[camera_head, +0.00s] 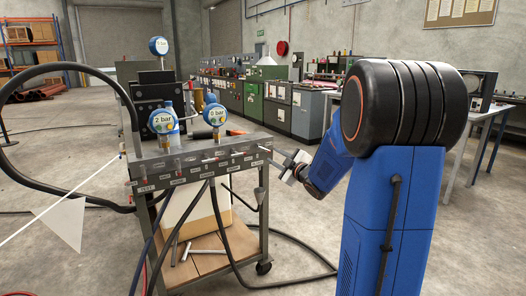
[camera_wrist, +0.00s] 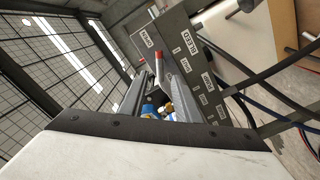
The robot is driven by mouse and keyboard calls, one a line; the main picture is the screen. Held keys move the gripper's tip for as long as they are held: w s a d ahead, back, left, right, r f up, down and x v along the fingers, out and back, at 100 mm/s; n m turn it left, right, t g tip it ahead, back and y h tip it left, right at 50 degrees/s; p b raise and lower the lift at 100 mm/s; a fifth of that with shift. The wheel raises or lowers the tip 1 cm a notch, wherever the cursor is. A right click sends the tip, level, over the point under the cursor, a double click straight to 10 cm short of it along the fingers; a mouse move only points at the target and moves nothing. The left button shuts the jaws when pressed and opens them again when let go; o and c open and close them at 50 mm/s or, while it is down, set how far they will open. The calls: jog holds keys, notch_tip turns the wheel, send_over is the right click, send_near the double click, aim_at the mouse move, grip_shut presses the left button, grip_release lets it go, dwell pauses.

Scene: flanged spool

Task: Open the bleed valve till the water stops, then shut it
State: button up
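A steel cart carries a labelled valve panel (camera_head: 190,165) along its front edge, also in the wrist view (camera_wrist: 200,75). In the wrist view a red-tipped handle (camera_wrist: 185,65) stands out from the panel beside my fingertips. My gripper (camera_head: 281,161) is at the panel's right end in the head view. In the wrist view my gripper (camera_wrist: 161,80) has its fingers apart, with nothing seen held between them. Contact with a handle cannot be told. No running water is visible.
Round gauges reading 2 bar (camera_head: 162,120) and 0 bar (camera_head: 215,114) stand on the cart, with another gauge (camera_head: 158,46) higher up. Black hoses (camera_head: 225,235) hang below and trail across the floor. A pale tank (camera_head: 195,205) sits under the panel.

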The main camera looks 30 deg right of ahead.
aim_at(265, 150)
jog(key=w, duration=1)
jog(key=shift+a, duration=0.15)
